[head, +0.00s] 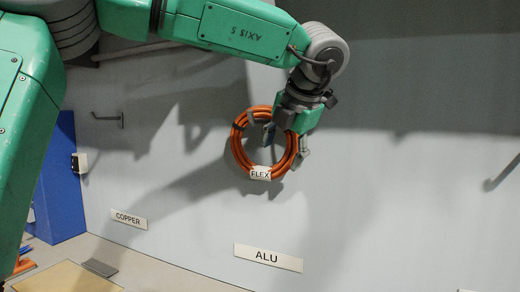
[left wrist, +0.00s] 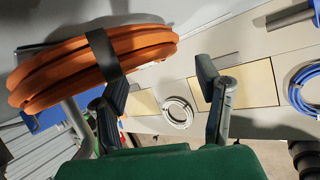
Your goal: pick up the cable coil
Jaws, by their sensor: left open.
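An orange cable coil (head: 237,154) with dark ties and a white FLEX tag (head: 260,173) is upright against the grey wall in the head view. What holds it up is hidden. My left gripper (head: 286,146) is open, its fingers over the coil's right side in the picture. In the left wrist view the orange coil (left wrist: 50,75), with a black band, lies at upper left. One finger of my left gripper (left wrist: 161,84) overlaps the coil's lower edge by the band. I cannot tell whether they touch. My right gripper is not in view.
A white coil (left wrist: 178,112) and a blue coil (left wrist: 304,90) show in the left wrist view. The wall has COPPER (head: 129,219) and ALU (head: 268,257) signs and a hook (head: 110,118). A blue cabinet (head: 60,190) stands at left. The wall around the orange coil is mostly bare.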

